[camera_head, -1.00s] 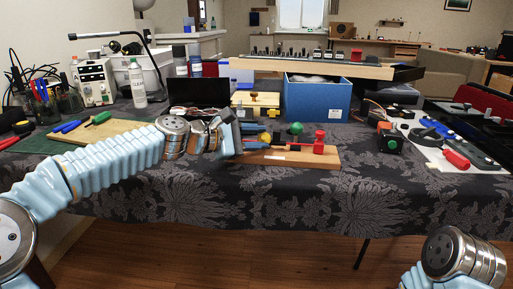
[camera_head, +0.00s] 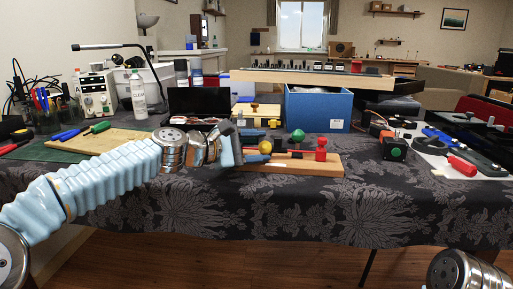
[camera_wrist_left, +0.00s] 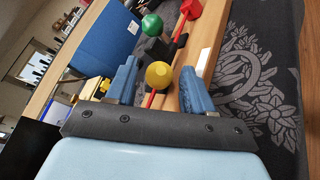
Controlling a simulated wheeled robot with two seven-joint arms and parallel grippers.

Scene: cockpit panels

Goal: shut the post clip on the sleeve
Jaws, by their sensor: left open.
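A wooden board (camera_head: 290,166) on the table carries a small fixture. It has a red post-like part (camera_head: 320,150), a green ball (camera_head: 297,136), and a red rod. The left wrist view shows a yellow ball (camera_wrist_left: 159,75) on the near end, a black block (camera_wrist_left: 154,48), the green ball (camera_wrist_left: 152,25) and the red part (camera_wrist_left: 190,9). My left gripper (camera_wrist_left: 160,84) is open, its blue fingers either side of the yellow ball; contact cannot be told. I cannot tell which part is the clip or the sleeve. My right gripper is out of view.
A blue box (camera_head: 318,108) stands behind the board, with a long wooden shelf above. A small black box with a green button (camera_head: 395,149) is to the right. A cutting board with screwdrivers (camera_head: 97,143) is at left. Patterned cloth in front is clear.

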